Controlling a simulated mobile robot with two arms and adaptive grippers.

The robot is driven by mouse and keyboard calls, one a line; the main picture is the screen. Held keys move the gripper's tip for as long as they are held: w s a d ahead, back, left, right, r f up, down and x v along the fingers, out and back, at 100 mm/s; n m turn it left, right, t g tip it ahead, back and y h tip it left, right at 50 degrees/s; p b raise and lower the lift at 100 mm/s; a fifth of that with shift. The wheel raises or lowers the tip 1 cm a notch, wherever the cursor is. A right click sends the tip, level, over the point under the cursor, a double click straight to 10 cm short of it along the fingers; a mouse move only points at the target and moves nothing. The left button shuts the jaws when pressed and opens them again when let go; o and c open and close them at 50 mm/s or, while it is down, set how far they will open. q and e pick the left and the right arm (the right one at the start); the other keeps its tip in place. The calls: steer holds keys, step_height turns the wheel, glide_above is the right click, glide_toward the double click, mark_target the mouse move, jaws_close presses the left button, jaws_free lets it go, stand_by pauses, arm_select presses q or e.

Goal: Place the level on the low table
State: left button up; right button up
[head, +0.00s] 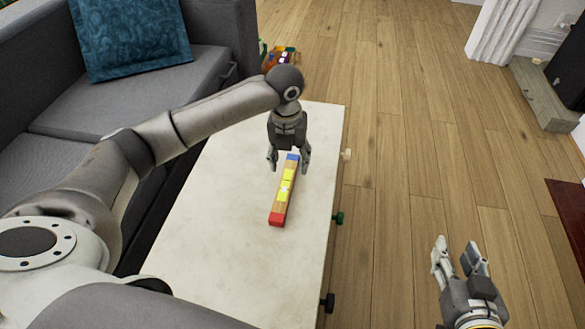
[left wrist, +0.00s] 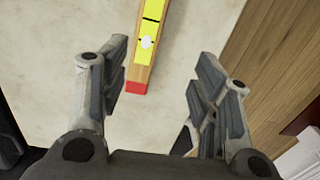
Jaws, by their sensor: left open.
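The level (head: 284,190) lies on the low table (head: 220,215), a pale-topped table in the head view. It is a wooden bar with yellow panels, a red end near me and a blue end away from me. My left gripper (head: 288,165) is open and empty above the level's blue end. In the left wrist view the level (left wrist: 147,45) shows beyond and between the open fingers (left wrist: 165,85), with a gap to each. My right gripper (head: 460,258) is over the floor at the lower right, its two fingers apart with nothing between them.
A grey sofa (head: 75,108) with a teal cushion (head: 130,35) runs along the table's left side. Colourful toys (head: 283,55) lie on the floor behind the table. Small knobs (head: 338,218) stick out from the table's right side. The wooden floor (head: 420,150) to the right is clear.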

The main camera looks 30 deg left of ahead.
arm_select(q)
steer(key=s+d+f+n+h, duration=0.1)
steer(key=d, duration=0.2)
steer(key=d+f+n+t+h, duration=0.1)
steer(key=d+f+n, duration=0.1)
steer(key=d, duration=0.2)
steer(key=s+d+f+n+t, duration=0.1)
steer(key=d, duration=0.2)
steer(key=shift+s+d+f+h, duration=0.3)
steer(key=shift+d+f+h, duration=0.05)
steer(key=shift+h, duration=0.05)
steer(key=s+d+r+n+t+h, duration=0.4)
steer(key=d+n+t, duration=0.3)
steer(key=n, duration=0.8)
steer(key=s+a+r+n+t+y, duration=0.4)
steer(key=a+r+n, duration=0.1)
steer(key=a+n, duration=0.4)
steer(key=shift+s+n, duration=0.3)
steer(key=shift+n, duration=0.8)
